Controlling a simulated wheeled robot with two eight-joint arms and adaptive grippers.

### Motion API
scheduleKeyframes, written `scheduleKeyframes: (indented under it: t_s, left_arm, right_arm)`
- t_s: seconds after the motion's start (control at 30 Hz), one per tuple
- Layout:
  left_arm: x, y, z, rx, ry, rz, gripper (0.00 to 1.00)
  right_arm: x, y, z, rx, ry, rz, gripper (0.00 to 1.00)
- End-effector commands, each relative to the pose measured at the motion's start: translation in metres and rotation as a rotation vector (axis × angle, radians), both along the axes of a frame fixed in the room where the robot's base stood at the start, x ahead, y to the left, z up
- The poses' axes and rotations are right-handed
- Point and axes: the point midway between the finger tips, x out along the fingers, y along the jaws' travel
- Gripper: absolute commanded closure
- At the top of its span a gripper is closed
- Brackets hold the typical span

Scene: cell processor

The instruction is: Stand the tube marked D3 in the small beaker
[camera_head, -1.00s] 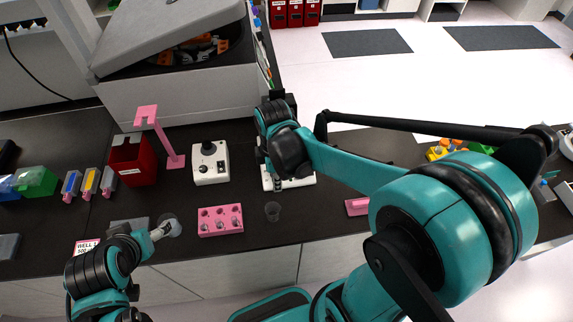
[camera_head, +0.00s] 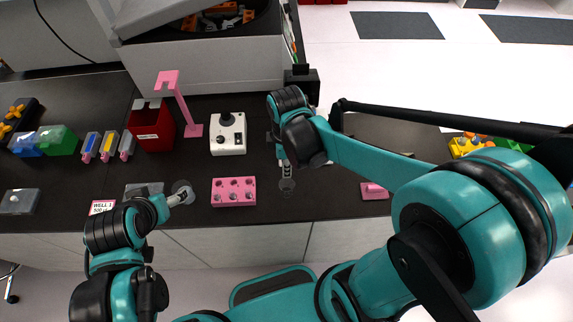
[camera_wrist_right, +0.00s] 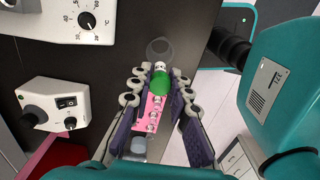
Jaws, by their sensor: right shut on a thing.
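The small clear beaker (camera_head: 287,186) stands on the dark bench, right of the pink rack (camera_head: 233,192). My right gripper (camera_head: 286,172) is over it in the head view. In the right wrist view, its fingers (camera_wrist_right: 160,88) are shut on a tube (camera_wrist_right: 159,82) with a green part and a white end. That end lies at the beaker's rim (camera_wrist_right: 158,48); I cannot tell whether it is inside. The D3 mark is not readable. My left gripper (camera_head: 180,198) is low beside a round clear vessel (camera_head: 183,188); its jaw state is unclear.
A pink stand (camera_head: 191,128) and a red bin (camera_head: 151,130) are farther left. A small pink block (camera_head: 374,191) lies to the right. The bench's front edge is close to the beaker.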

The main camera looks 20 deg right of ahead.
Motion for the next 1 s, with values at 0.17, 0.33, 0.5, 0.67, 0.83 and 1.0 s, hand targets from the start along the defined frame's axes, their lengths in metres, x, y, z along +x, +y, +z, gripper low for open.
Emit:
scheduleKeyframes:
  t_s: [0.17, 0.33, 0.5, 0.67, 0.83, 1.0]
  left_arm:
    - [0.000, 0.000, -0.001, 0.000, 0.000, 0.000, 0.28]
    - [0.000, 0.000, -0.008, 0.000, 0.000, 0.000, 0.28]
    - [0.000, 0.000, -0.016, 0.000, 0.000, 0.000, 0.28]
    - [0.000, 0.000, -0.024, 0.000, 0.000, 0.000, 0.28]
    - [0.000, 0.000, -0.031, 0.000, 0.000, 0.000, 0.28]
    - [0.000, 0.000, -0.039, 0.000, 0.000, 0.000, 0.28]
  right_arm:
    - [0.000, 0.000, -0.002, 0.000, 0.000, 0.000, 0.94]
    - [0.000, 0.000, -0.010, 0.000, 0.000, 0.000, 0.94]
    - [0.000, 0.000, -0.019, 0.000, 0.000, 0.000, 0.94]
    - [0.000, 0.000, -0.027, 0.000, 0.000, 0.000, 0.94]
    - [0.000, 0.000, -0.036, 0.000, 0.000, 0.000, 0.94]
    - [0.000, 0.000, -0.045, 0.000, 0.000, 0.000, 0.94]
